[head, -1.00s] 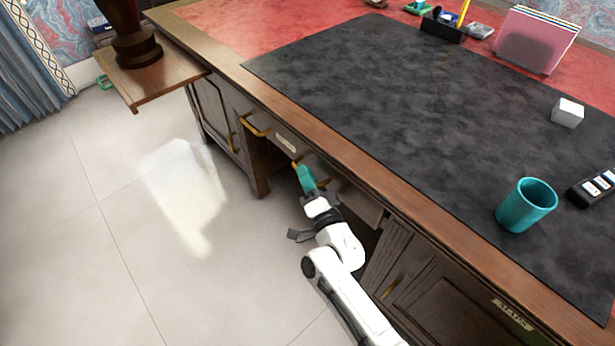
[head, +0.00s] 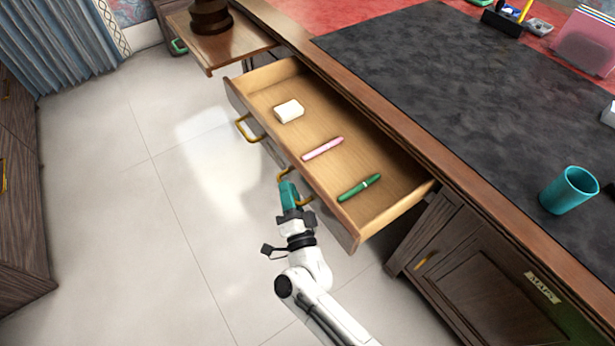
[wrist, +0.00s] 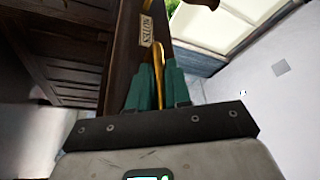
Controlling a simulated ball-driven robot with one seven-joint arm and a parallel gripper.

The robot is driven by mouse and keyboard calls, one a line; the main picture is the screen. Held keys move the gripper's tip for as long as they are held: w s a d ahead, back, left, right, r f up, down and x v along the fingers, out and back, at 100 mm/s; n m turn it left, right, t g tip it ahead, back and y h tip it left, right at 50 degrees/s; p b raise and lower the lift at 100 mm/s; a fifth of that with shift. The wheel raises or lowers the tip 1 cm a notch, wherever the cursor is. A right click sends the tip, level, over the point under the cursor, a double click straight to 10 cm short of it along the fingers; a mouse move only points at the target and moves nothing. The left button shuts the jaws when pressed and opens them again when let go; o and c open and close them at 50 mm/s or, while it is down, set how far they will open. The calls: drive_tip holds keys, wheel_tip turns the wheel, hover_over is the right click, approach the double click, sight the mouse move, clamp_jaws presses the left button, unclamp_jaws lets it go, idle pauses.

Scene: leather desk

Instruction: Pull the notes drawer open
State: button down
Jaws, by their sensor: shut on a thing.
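The notes drawer (head: 285,145) is pulled out from under the desk top in the head view, its light wood inside showing. Its front bears brass handles, and a "NOTES" label (wrist: 146,31) shows in the wrist view. My gripper (head: 287,185) with teal fingers is at the drawer front, shut on a brass handle (head: 284,174). In the wrist view the handle (wrist: 158,78) runs between the two teal fingers (wrist: 158,85). Inside the drawer lie a white block (head: 288,111), a pink pen (head: 322,148) and a green pen (head: 359,187).
A teal cup (head: 569,190) stands on the dark desk mat (head: 430,90). A labelled cabinet door (head: 480,290) is below right. A pull-out shelf (head: 225,48) holds a dark object at upper left. The pale tiled floor (head: 130,230) left of the drawer is clear.

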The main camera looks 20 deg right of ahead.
drive_tip(key=shift+s+a+f, duration=0.1)
drive_tip(key=shift+s+a, duration=0.2)
drive_tip(key=shift+a, duration=0.4)
drive_tip(key=shift+s+a, duration=0.25)
drive_tip(key=shift+a, duration=0.45)
drive_tip(key=c, duration=1.4)
unclamp_jaws()
drive_tip(key=v, duration=1)
drive_tip(key=shift+s, duration=0.35)
